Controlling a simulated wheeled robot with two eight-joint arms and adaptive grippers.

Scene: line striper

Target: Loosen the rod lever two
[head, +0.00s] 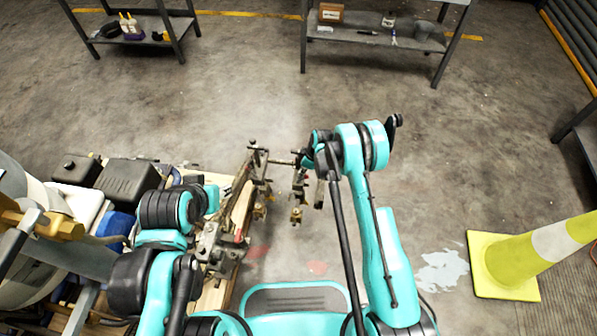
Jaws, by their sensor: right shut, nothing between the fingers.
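The line striper (120,180) stands at the left, with its dark engine parts and metal frame. Its rod assembly (240,190) reaches toward the middle, with a thin cross rod (280,162) and several small clamps and levers. I cannot tell which is rod lever two. My right gripper (321,194) is shut and empty, just right of the clamps; whether it touches them is unclear. My left arm bends over the striper at lower left, and I cannot make out its gripper.
A yellow and white cone (535,252) stands on the floor at the right. Two metal shelves (370,38) and (140,25) hold small items at the back. The concrete floor between the shelves and the striper is clear.

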